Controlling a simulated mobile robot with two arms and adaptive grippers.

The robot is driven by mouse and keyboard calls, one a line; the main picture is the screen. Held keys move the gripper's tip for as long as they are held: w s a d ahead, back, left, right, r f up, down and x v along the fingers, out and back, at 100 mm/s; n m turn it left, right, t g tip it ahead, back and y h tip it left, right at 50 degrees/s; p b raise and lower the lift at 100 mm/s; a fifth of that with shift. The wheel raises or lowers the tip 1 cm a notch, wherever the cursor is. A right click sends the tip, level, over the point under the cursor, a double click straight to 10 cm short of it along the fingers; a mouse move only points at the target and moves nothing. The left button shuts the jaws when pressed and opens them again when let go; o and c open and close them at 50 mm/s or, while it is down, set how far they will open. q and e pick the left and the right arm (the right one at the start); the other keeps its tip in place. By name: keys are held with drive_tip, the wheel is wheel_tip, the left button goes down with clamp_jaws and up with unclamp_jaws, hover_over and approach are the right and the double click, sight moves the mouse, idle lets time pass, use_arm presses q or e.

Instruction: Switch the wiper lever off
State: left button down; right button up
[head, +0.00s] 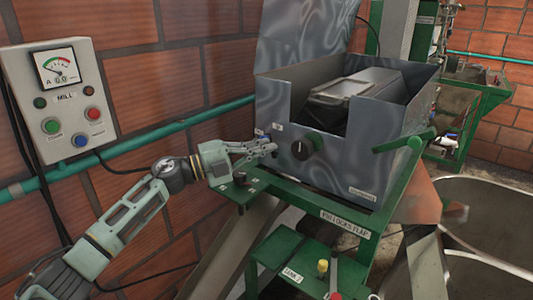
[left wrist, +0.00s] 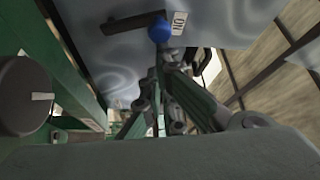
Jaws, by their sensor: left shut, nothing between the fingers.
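The wiper lever shows in the left wrist view as a dark bar with a blue knob (left wrist: 160,30) at its end, on the grey metal housing. The knob is beside a white label (left wrist: 180,22) that reads ON, seen upside down. In the head view the lever is mostly hidden by my gripper; a small blue spot (head: 259,132) shows just above the fingers. My left gripper (head: 270,148) is shut and empty at the housing's left front corner. In the left wrist view its fingertips (left wrist: 164,58) are close to the knob; I cannot tell whether they touch.
A black round knob (head: 307,146) sits on the housing front (head: 345,170), right of my gripper. A green handle (head: 405,143) sticks out farther right. The grey mill control box (head: 85,100) hangs on the brick wall at left. A green frame (head: 320,210) runs below the housing.

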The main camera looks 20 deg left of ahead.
use_arm(q)
drive_tip(key=shift+w+a+f+n+t+b, duration=0.1)
drive_tip(key=shift+w+a+n+t+b, duration=0.15)
drive_tip(key=shift+a+n+t, duration=0.75)
drive_tip(key=shift+w+a+r+n+t+b, duration=0.15)
drive_tip(key=shift+n+t, duration=0.3)
drive_tip(key=shift+n, duration=1.3)
drive_tip(key=shift+w+a+f+n+t+b, duration=0.15)
drive_tip(key=shift+a+n+t+b, duration=0.2)
drive_tip(key=shift+n+t, duration=0.7)
use_arm(e)
drive_tip(key=shift+f, duration=0.85)
use_arm(q)
drive_tip(key=shift+a+n+g, duration=0.1)
drive_tip(key=shift+n+g, duration=0.2)
drive_tip(key=shift+n, duration=0.1)
